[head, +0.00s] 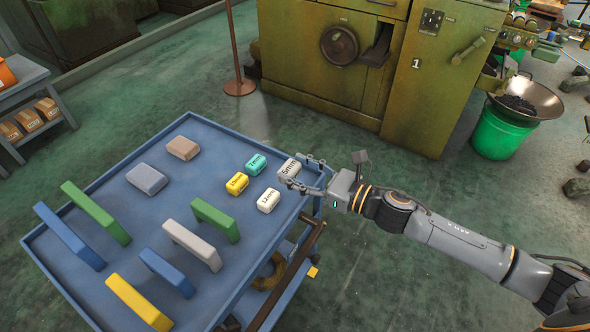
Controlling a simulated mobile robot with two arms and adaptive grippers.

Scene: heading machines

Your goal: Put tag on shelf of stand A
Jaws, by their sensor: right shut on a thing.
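My right gripper (305,177) reaches in from the right over the right edge of a blue cart (130,185). It is shut on a white tag (289,168) marked "5mm", at the cart's right end. I cannot tell whether the tag touches the tray or is just above it. Other small tags are close by: a teal one (256,164), a yellow one (237,183) and a white one (268,200) marked "12mm". No label for stand A is readable. My left gripper is out of view.
Coloured bars, such as a green one (215,220), stand on the cart, with a grey block (147,179) and a brown block (183,148). A green machine (335,75) stands behind. A green bucket (500,135) is at the right, a grey shelf unit (35,125) at the left.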

